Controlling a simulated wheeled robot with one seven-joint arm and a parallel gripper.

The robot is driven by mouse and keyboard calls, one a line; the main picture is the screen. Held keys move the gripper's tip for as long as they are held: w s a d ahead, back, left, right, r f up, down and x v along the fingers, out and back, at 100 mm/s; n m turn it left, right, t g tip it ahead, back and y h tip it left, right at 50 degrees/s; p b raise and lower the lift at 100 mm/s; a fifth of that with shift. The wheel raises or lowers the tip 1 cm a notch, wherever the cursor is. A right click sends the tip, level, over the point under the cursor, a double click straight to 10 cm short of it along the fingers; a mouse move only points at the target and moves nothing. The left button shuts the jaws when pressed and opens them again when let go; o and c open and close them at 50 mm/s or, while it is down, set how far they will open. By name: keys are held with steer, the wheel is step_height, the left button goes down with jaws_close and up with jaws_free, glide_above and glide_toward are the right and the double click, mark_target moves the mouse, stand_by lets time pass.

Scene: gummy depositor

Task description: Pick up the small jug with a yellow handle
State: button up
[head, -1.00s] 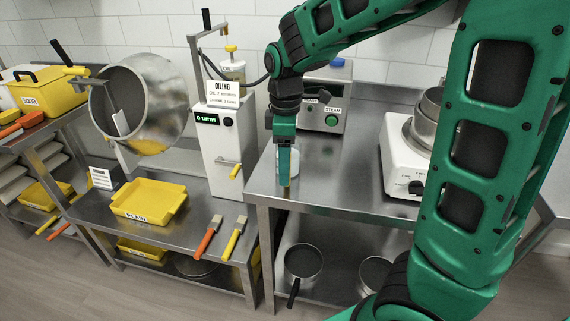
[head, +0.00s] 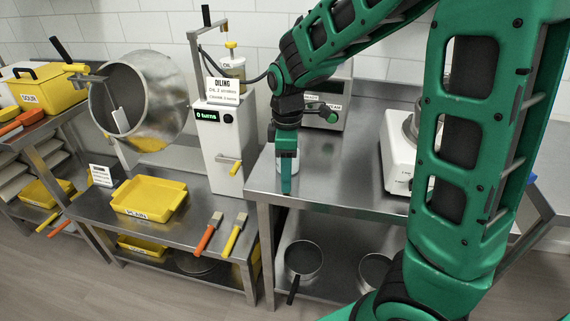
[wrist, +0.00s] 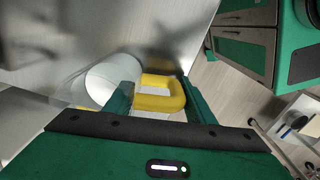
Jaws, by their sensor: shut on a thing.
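The small jug (wrist: 103,85) has a whitish body and a yellow handle (wrist: 160,95). In the wrist view the handle is between the two fingers of my gripper (wrist: 158,108), which is shut on it. The body lies to the left of the fingers. In the head view my gripper (head: 286,180) points down at the front left of the right-hand steel table and mostly hides the jug; only a pale bit of its body (head: 296,166) shows. I cannot tell whether the jug touches the table.
A white scale-like appliance (head: 397,160) is to the right. The steel tabletop (head: 345,175) between is clear.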

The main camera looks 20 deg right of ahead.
steer(key=shift+r, duration=0.45)
steer(key=r, duration=0.4)
steer(key=shift+s+a, duration=0.2)
steer(key=shift+a, duration=0.2)
steer(key=s+a+r, duration=0.6)
steer(key=a, duration=0.2)
steer(key=shift+s+a, duration=0.25)
steer(key=shift+a, duration=0.05)
steer(key=shift+r, duration=0.1)
steer(key=o, duration=0.5)
steer(key=c, duration=0.6)
